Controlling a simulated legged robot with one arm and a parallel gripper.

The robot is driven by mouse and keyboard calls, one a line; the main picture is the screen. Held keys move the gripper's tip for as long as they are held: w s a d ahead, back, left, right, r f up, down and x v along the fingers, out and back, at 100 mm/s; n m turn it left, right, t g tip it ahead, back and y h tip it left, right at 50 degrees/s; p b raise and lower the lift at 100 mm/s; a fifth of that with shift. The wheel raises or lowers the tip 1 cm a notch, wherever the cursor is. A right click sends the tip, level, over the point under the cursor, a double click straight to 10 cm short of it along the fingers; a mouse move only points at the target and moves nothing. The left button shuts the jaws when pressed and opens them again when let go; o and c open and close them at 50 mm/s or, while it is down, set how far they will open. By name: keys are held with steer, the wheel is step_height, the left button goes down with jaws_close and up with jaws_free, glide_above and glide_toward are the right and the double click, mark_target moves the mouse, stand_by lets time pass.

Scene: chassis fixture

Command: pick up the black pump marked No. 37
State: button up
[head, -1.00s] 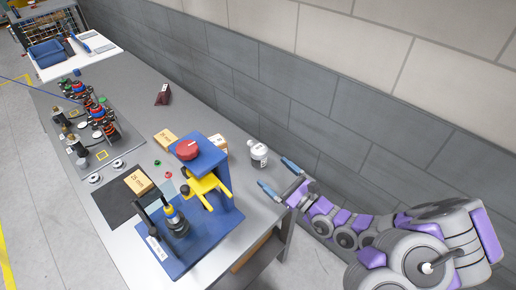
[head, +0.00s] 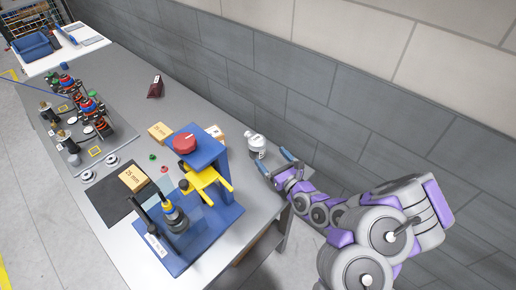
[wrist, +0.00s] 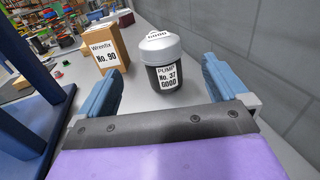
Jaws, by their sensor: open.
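The pump (wrist: 163,78) stands upright on the bench in the wrist view, with a black body, a pale grey cap and a white label reading "PUMP No. 37 GOOD". In the head view the pump (head: 256,146) sits near the wall side of the bench, right of the blue press. My gripper (head: 277,163) is close to it, on its near right side. In the wrist view my gripper (wrist: 162,84) is open, its blue fingers apart to the left and right of the pump's line. The fingers do not appear to touch it.
A cardboard box (wrist: 107,51) marked "Wrentix No. 90" stands just left of the pump. The blue press (head: 205,190) with a red knob stands further left. The grey wall (head: 330,110) runs close along the right. A small dark red object (head: 155,87) lies farther back.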

mark_target(257, 142)
steer(key=x, duration=0.3)
steer(key=b+x, duration=0.1)
steer(key=shift+s+a+f, duration=0.15)
steer(key=shift+a, duration=0.3)
steer(key=shift+w+d, duration=0.1)
steer(key=shift+w, duration=0.2)
steer(key=shift+w+d, duration=0.3)
steer(key=shift+w, duration=0.05)
steer(key=shift+w+b, duration=0.15)
steer(key=shift+b, duration=0.15)
steer(key=x, duration=0.2)
steer(key=b+x, duration=0.1)
steer(key=a+x, duration=0.1)
steer(key=x, duration=0.1)
steer(key=shift+a+b, duration=0.25)
steer(key=shift+b, duration=0.15)
steer(key=shift+d, duration=0.5)
steer(key=shift+c, duration=0.2)
steer(key=shift+d, duration=0.15)
steer(key=shift+c, duration=0.7)
steer(key=c, duration=0.3)
steer(key=shift+a, duration=0.45)
steer(key=c, duration=0.5)
steer(key=shift+d, duration=0.2)
steer(key=c, duration=0.5)
